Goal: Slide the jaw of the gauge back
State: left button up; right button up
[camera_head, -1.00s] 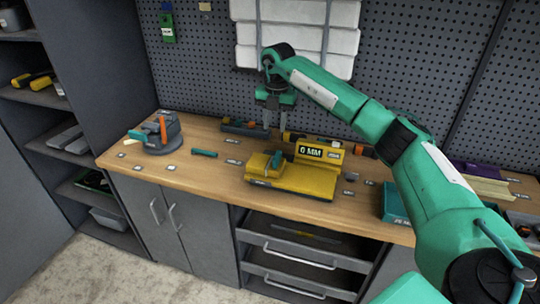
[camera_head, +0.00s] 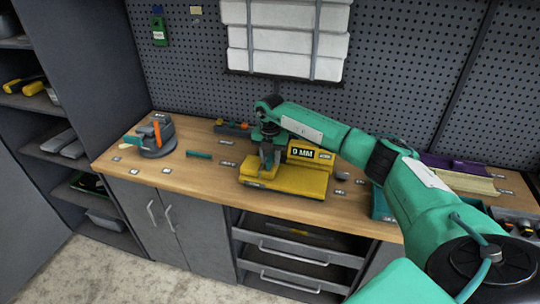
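The yellow gauge (camera_head: 302,188) lies on the wooden workbench, with an upright yellow block and a black display reading "0 MM" (camera_head: 302,153) at its right. The yellow jaw (camera_head: 251,167) sits at the left end of the gauge base, apart from the display block. My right gripper (camera_head: 267,165) is lowered over the jaw, fingers pointing down, and hides the jaw's teal handle. The fingers are at the handle, but I cannot tell whether they are shut on it. My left gripper is not in view.
A grey round fixture (camera_head: 156,138) with an orange piece stands at the bench's left. A teal bar (camera_head: 199,155) lies between it and the gauge. A teal box (camera_head: 380,204) is right of the gauge, under my arm. The bench's front edge (camera_head: 215,189) is clear.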

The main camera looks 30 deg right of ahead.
jog(key=shift+f, duration=0.15)
grip_shut()
jog(key=shift+s+d, duration=0.1)
jog(key=shift+s, duration=0.05)
jog(key=s+d, duration=0.6)
jog(key=s, duration=0.1)
jog(key=shift+s+d, duration=0.25)
grip_release()
jog(key=shift+s+d, duration=0.1)
jog(key=shift+s, duration=0.1)
